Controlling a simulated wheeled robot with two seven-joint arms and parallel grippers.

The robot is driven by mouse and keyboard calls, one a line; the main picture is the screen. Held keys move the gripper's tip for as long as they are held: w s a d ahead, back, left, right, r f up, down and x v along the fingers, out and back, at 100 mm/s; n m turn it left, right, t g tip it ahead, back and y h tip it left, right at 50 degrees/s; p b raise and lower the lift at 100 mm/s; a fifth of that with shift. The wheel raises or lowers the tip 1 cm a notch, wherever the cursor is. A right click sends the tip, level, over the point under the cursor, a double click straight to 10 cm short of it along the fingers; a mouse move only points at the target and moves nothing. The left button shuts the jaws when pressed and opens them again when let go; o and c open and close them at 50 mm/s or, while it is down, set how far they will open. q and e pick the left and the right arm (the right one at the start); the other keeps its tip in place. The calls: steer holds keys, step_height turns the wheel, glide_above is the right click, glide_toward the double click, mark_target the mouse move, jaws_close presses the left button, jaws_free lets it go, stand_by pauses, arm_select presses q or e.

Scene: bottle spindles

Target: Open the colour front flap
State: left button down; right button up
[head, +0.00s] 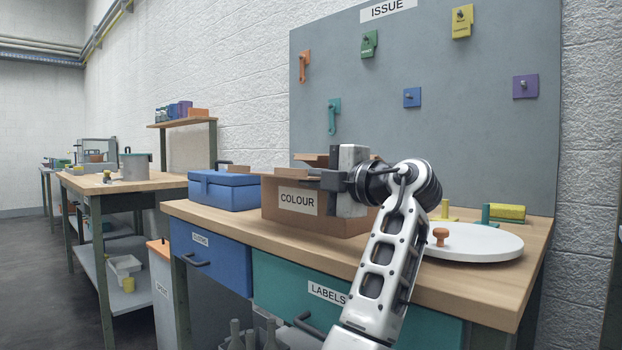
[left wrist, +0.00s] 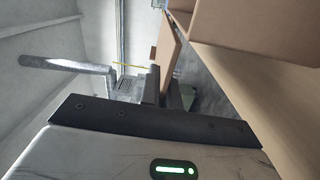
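The brown cardboard box labelled COLOUR (head: 275,212) stands on the wooden bench. Its front flap (head: 283,177) shows as a thin, nearly level strip along the top front edge, and another flap (head: 311,158) sticks up behind. My left gripper (head: 317,180) is at the right end of the front flap, fingers pointing left. In the left wrist view, a narrow brown flap (left wrist: 168,50) runs down between the fingertips (left wrist: 168,93); whether they press on it is unclear. The box wall (left wrist: 240,95) fills the right side there. My right gripper is not in view.
A blue case (head: 224,190) stands close left of the box. A white round turntable (head: 470,243) with an orange knob is to the right, with a yellow-green item (head: 505,213) behind. A blue drawer (head: 208,258) and teal LABELS drawer (head: 290,290) are below; a grey board (head: 440,120) rises behind.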

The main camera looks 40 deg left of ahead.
arm_select(q)
steer(key=c, duration=1.9)
jaws_free()
steer(key=shift+d, duration=0.55)
steer(key=s+d+p, duration=0.2)
steer(key=d, duration=1.2)
steer(key=shift+s+d+p, duration=0.15)
steer(key=shift+d+p, duration=0.2)
steer(key=shift+p, duration=0.05)
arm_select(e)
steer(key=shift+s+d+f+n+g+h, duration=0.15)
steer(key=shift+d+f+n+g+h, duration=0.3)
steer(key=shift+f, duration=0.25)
